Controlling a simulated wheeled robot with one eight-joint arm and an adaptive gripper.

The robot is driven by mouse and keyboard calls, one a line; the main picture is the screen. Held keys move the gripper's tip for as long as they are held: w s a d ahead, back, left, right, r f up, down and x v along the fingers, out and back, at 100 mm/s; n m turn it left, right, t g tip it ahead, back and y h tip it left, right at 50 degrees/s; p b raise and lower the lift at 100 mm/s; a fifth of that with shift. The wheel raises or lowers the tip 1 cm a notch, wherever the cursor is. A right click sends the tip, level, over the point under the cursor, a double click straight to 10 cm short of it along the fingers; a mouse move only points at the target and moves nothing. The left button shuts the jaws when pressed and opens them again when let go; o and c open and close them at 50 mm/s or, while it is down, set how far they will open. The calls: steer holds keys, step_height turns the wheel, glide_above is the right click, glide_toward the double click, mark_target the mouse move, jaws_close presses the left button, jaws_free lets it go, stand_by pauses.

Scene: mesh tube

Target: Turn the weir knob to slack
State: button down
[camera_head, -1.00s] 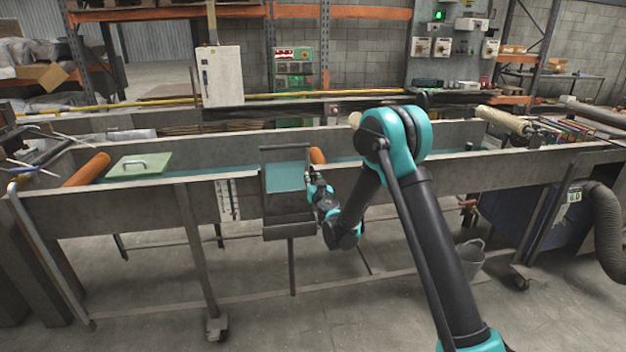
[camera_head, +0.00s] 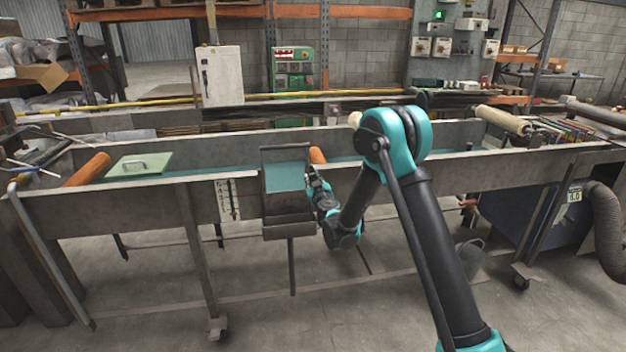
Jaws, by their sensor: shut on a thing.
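The weir is a grey metal frame with a teal panel (camera_head: 285,178), set across the middle of the long grey trough (camera_head: 110,207). My gripper (camera_head: 312,178) is at the right edge of this frame, at the trough's near wall. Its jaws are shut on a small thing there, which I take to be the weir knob. The knob itself is hidden by the jaws and too small to make out, so its pointer or setting cannot be read.
A green lid with a handle (camera_head: 140,163) rests on the left of the trough. A scale plate (camera_head: 228,199) is left of the weir.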

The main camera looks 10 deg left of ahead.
steer(key=c, duration=1.2)
jaws_free()
steer(key=shift+s, duration=0.1)
steer(key=v, duration=1.2)
